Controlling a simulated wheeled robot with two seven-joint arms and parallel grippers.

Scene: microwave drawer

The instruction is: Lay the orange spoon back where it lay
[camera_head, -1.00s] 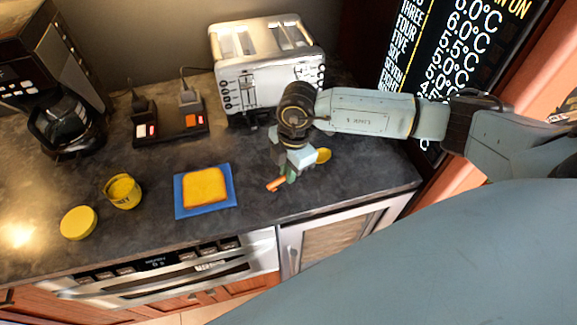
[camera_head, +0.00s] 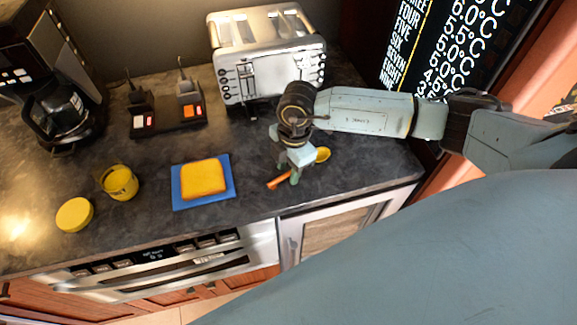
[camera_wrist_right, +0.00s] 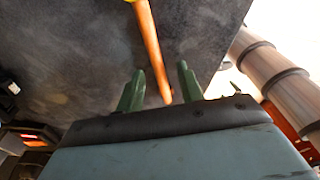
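The orange spoon (camera_head: 277,182) appears to lie on the dark counter in front of the toaster, its orange handle toward the lower left and its yellow bowl toward the upper right. My right gripper (camera_head: 288,169) is low over the spoon and covers its middle. In the right wrist view the spoon (camera_wrist_right: 149,40) runs between the two green fingertips of my right gripper (camera_wrist_right: 161,74). There is a gap on both sides of the handle, so the gripper is open. My left gripper is not in view.
The silver toaster (camera_head: 265,65) stands just behind my right gripper. Bread on a blue board (camera_head: 229,190), a yellow jar (camera_head: 121,184) and its lid (camera_head: 74,215) are to the left. The dark counter (camera_head: 250,205) ends at its front edge, close to the spoon handle.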

